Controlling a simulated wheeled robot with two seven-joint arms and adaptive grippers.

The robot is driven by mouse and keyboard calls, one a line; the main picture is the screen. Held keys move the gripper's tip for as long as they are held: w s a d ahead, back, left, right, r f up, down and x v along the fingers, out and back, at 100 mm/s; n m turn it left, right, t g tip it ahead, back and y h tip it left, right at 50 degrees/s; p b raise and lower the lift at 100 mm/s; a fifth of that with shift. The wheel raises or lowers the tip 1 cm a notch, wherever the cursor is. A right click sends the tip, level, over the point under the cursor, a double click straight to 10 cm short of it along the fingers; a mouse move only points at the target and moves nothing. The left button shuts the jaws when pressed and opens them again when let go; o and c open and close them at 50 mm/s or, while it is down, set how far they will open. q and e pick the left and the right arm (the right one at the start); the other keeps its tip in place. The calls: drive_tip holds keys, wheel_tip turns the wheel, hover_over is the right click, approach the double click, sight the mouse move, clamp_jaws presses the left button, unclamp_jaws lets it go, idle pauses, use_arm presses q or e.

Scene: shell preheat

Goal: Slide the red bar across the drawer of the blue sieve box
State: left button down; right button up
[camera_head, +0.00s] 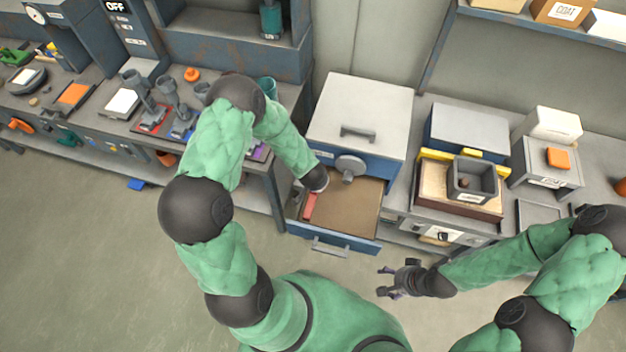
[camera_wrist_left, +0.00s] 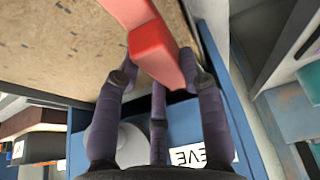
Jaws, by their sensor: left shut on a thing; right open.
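The blue sieve box (camera_head: 395,172) stands at the middle with a light grey lid, and its drawer (camera_head: 375,245) is pulled out, showing a brown floor. The red bar (camera_head: 310,206) is at the left side of the drawer. In the left wrist view the red bar (camera_wrist_left: 155,48) lies between the fingers of my left gripper (camera_wrist_left: 160,78), which is shut on it. In the head view the left fingers are mostly hidden by the wrist. My right gripper (camera_head: 391,281) is open and empty, right of the drawer front and apart from it.
A round grey knob (camera_head: 350,166) juts from the box above the drawer. To the right stand a grey open bin (camera_head: 474,180) in a wooden tray and a white box with an orange block (camera_head: 558,158). A cluttered bench (camera_head: 95,125) is at left. The floor in front is clear.

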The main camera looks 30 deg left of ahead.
use_arm(q)
drive_tip(key=d, duration=0.3)
drive_tip(key=shift+w+p, duration=0.35)
drive_tip(key=c, duration=0.7)
unclamp_jaws()
drive_tip(key=shift+r, duration=0.1)
drive_tip(key=v, duration=1.2)
